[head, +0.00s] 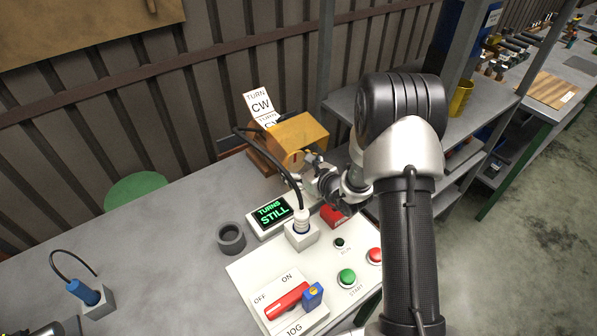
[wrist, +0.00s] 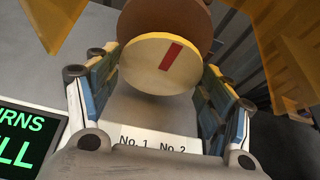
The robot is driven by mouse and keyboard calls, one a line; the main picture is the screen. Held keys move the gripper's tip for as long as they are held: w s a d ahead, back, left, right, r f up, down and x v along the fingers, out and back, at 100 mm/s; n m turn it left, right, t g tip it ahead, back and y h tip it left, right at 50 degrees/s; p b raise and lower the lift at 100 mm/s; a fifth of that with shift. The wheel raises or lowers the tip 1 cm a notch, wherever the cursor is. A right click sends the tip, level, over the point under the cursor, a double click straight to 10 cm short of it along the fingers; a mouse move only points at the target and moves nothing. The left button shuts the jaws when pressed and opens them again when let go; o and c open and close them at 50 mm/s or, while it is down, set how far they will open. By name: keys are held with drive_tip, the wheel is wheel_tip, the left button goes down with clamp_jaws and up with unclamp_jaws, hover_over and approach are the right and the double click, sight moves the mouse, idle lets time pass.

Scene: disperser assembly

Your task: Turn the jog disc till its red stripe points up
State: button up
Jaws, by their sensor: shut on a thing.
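The jog disc (wrist: 158,66) shows in the wrist view as a round cream face with one red stripe (wrist: 171,56). The stripe runs from near the disc's middle up and slightly right in that view, so it leans off the picture's vertical. My gripper (wrist: 153,72) has its fingers on the left and right of the disc and is shut on it. In the head view my gripper (head: 310,172) reaches the front of the orange-yellow machine (head: 298,134); the disc face is not clear there.
A display (head: 271,214) reads "TURNS STILL". A sign (head: 260,103) reads "TURN CW". The panel in front holds a red OFF/ON handle (head: 285,300), a green START button (head: 347,277) and a red button (head: 375,255). A black cable loops beside my gripper. A grey ring (head: 231,238) stands left.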

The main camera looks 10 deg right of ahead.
drive_tip(key=shift+n+b, duration=0.4)
drive_tip(key=shift+b, duration=0.05)
drive_tip(key=o, duration=1.1)
drive_tip(key=shift+c, duration=0.2)
drive_tip(key=v, duration=1.2)
drive_tip(key=shift+a, duration=0.2)
